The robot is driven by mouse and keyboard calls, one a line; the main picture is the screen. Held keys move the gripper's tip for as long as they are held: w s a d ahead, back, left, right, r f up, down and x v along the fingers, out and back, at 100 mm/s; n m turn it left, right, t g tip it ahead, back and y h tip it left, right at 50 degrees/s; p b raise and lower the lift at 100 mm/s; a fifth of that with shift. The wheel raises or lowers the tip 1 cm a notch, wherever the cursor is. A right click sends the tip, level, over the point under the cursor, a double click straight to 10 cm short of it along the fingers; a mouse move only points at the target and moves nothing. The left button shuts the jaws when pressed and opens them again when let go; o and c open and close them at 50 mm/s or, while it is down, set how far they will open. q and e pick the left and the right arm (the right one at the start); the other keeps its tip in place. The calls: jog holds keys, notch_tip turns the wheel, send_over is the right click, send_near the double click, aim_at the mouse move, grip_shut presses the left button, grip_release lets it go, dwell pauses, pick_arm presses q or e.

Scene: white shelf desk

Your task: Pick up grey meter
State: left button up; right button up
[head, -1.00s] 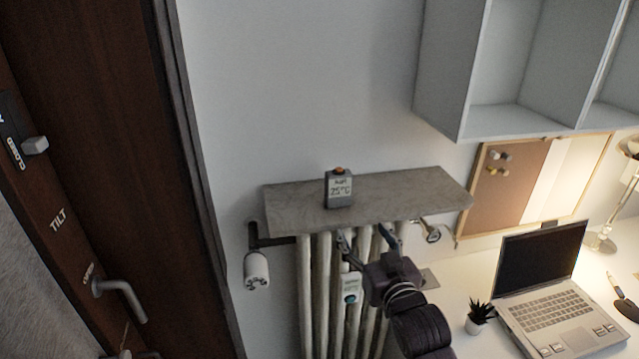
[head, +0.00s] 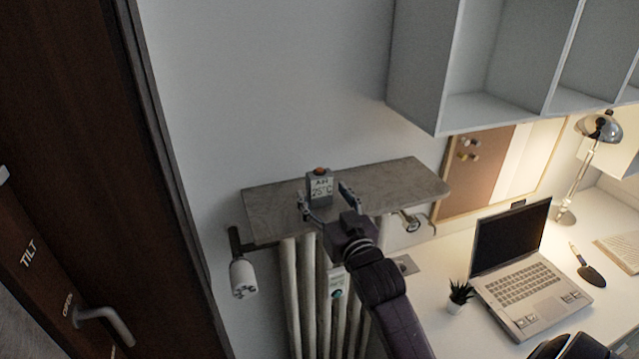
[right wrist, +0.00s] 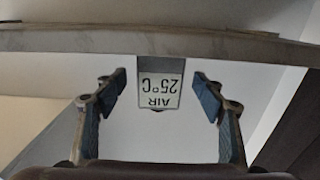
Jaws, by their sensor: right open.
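The grey meter (head: 319,187) stands upright on the grey shelf (head: 270,207) above the radiator in the head view. It is a small box with an orange-red top button and a label reading AIR 25°C. In the right wrist view the meter (right wrist: 160,88) appears upside down, between the two fingers. My right gripper (head: 324,203) is open at the shelf's front edge, its fingers on either side of the meter with gaps. In the right wrist view the open right gripper (right wrist: 160,95) has blue finger pads apart from the meter. My left gripper is not in view.
The radiator (head: 308,290) is under the shelf, with a white valve (head: 243,278) at left. A desk at right holds a laptop (head: 525,285), a small plant (head: 459,296) and a lamp (head: 585,165). A wall cabinet (head: 420,70) hangs above right. The shelf is otherwise clear.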

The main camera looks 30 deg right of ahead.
jog(key=x, duration=0.2)
jog(key=shift+w+p, duration=0.35)
jog(key=shift+w, duration=0.05)
jog(key=shift+d, duration=0.15)
jog(key=shift+w, duration=0.1)
jog(key=c, duration=0.4)
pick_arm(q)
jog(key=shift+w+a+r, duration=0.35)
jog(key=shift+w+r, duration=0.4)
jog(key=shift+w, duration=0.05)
pick_arm(e)
jog(key=c, duration=1)
jog(key=shift+r, duration=0.1)
